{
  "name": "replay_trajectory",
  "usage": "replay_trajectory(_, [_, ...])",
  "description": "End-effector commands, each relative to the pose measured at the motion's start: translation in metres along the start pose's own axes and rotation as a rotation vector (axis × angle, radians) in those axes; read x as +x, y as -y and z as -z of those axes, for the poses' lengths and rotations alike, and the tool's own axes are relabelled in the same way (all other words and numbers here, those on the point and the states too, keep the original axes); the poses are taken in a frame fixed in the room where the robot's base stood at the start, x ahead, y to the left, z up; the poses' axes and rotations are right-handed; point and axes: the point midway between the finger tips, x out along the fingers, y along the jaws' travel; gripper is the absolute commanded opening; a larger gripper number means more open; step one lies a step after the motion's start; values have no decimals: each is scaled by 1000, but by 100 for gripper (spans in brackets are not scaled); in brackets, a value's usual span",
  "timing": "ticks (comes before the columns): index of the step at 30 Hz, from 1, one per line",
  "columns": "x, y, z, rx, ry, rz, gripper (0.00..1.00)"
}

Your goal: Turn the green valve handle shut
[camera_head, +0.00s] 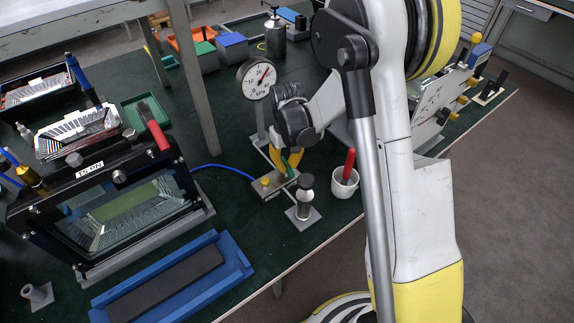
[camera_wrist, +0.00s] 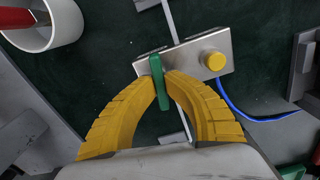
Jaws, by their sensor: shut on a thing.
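The green valve handle (camera_wrist: 160,84) is a flat green lever on a silver metal block (camera_wrist: 190,52). In the wrist view it lies across the block's near edge, about at right angles to the block's long side. My gripper (camera_wrist: 161,80) has two yellow curved fingers, and their tips are shut on the handle from both sides. In the head view the handle (camera_head: 286,166) shows as a small green piece beside my yellow fingers, above the block (camera_head: 273,185). A yellow knob (camera_wrist: 216,61) sits on the same block, and a blue hose leaves its end.
A white cup (camera_head: 345,184) with a red-handled tool stands near the block. A dark-topped post (camera_head: 306,184) stands in front of it. A dial gauge (camera_head: 256,79) stands behind. A blue tray (camera_head: 227,246) and a floodlight housing (camera_head: 71,223) lie to the left.

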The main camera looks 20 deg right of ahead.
Motion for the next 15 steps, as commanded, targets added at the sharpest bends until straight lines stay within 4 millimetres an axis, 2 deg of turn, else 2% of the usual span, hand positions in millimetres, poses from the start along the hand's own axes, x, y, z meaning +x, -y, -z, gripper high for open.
replay_trajectory(15, [2, 0, -1, 475, 3, 0, 0])
